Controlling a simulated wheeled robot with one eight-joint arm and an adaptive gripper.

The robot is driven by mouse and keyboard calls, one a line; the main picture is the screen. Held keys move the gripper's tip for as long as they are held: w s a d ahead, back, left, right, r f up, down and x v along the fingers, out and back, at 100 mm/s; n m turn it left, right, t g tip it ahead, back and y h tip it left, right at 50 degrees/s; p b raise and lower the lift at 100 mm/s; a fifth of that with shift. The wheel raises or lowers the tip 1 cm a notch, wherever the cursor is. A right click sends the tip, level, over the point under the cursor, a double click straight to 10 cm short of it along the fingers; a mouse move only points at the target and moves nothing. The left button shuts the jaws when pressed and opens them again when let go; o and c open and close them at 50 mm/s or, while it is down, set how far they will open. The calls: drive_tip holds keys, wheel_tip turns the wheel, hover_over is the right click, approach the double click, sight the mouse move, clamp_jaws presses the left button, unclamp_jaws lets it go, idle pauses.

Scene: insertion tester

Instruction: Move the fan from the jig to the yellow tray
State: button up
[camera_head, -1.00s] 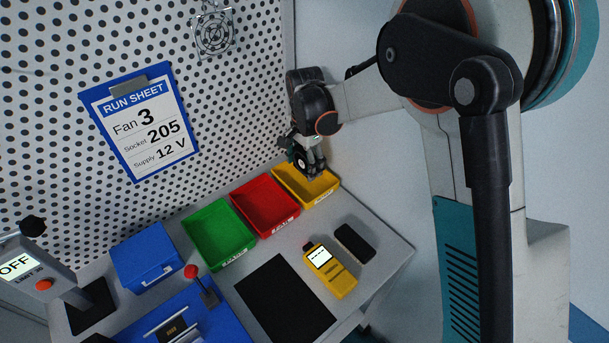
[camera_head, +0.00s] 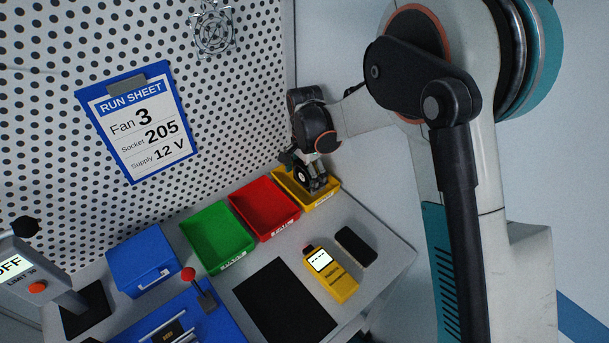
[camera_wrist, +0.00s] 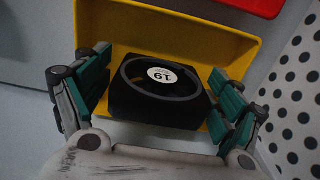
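The fan (camera_wrist: 160,91) is a black square frame with a round white label at its hub. In the wrist view it lies between the two teal-padded fingers of my gripper (camera_wrist: 162,80), which appear to touch its sides. The yellow tray (camera_wrist: 235,48) is behind and around the fan there. In the head view my gripper (camera_head: 311,180) is down at the yellow tray (camera_head: 326,201), with the dark fan partly hidden by the fingers. Whether the fan rests on the tray floor is hidden. The blue jig (camera_head: 222,322) with its red-knobbed lever is at the bottom, partly cut off.
A red tray (camera_head: 283,219) adjoins the yellow one, then a green tray (camera_head: 218,240) and a blue bin (camera_head: 142,262). A yellow meter (camera_head: 331,275), a black phone-like object (camera_head: 356,246) and a black mat (camera_head: 285,302) lie in front. A perforated wall stands behind.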

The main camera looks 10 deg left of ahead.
wheel_tip(320, 180, up, 12)
drive_tip(key=p, duration=0.3)
drive_tip(key=shift+r+p, duration=0.15)
drive_tip(key=shift+p, duration=0.25)
